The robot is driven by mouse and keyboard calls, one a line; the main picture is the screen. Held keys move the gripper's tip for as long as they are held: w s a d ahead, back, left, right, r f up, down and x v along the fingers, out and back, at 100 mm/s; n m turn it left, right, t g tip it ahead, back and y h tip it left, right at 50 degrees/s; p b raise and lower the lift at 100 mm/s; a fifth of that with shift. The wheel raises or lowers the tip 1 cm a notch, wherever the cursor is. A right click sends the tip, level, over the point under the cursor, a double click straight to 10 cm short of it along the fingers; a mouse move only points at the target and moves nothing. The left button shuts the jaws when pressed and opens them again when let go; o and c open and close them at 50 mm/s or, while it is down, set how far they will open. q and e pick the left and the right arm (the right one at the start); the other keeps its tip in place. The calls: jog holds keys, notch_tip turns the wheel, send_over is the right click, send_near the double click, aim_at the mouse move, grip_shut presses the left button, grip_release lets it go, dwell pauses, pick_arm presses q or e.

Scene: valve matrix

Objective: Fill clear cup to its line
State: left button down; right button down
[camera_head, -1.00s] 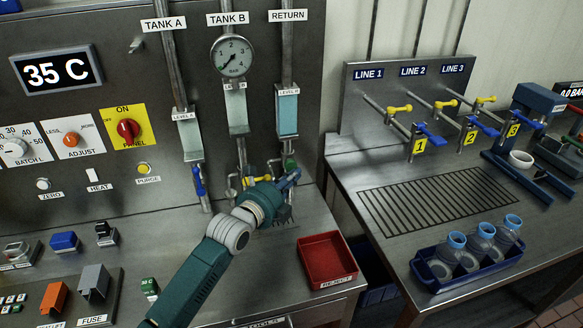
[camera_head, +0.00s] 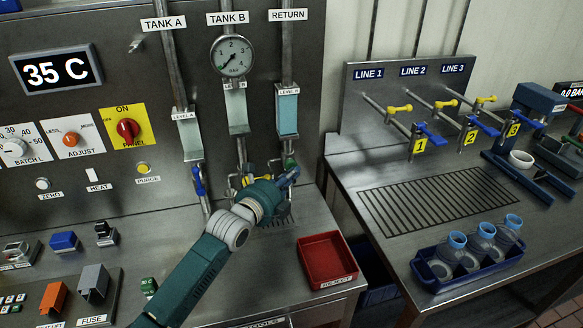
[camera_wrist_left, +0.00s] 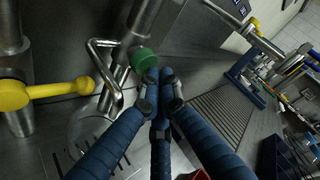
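My left gripper (camera_head: 283,182) is at the taps below the TANK B and RETURN pipes. In the left wrist view its blue fingers (camera_wrist_left: 160,98) come close together at the tips, beside a green knob (camera_wrist_left: 143,60). I cannot tell whether they touch it. A bent metal loop (camera_wrist_left: 106,75) and a yellow handle (camera_wrist_left: 45,92) are to the left of the fingers. A round, clear rim (camera_wrist_left: 88,122), perhaps the clear cup, shows below the loop, partly behind a finger. No fill line or liquid level is readable. My right gripper is out of view.
A red REJECT tray (camera_head: 327,260) stands right of my left arm. A blue crate (camera_head: 435,279) with clear, blue-topped bottles is on the right bench, near a slotted drain (camera_head: 435,201). A blue-handled tap (camera_head: 197,180) stands left of the gripper.

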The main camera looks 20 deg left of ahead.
pick_arm(q)
jog(key=shift+w+a+r+b, duration=0.1)
jog(key=shift+w+a+b, duration=0.2)
jog(key=shift+w+a, duration=0.15)
dwell(2.7)
jog(key=shift+d, duration=0.1)
dwell(2.7)
jog(key=shift+s+d+p, duration=0.5)
jog(key=shift+s+p, duration=0.15)
jog(key=shift+s, duration=0.15)
jog(key=s+d+p, duration=0.1)
jog(key=s, duration=0.1)
jog(key=s+d+p, duration=0.1)
jog(key=s+d, duration=0.1)
jog(key=shift+p, duration=0.35)
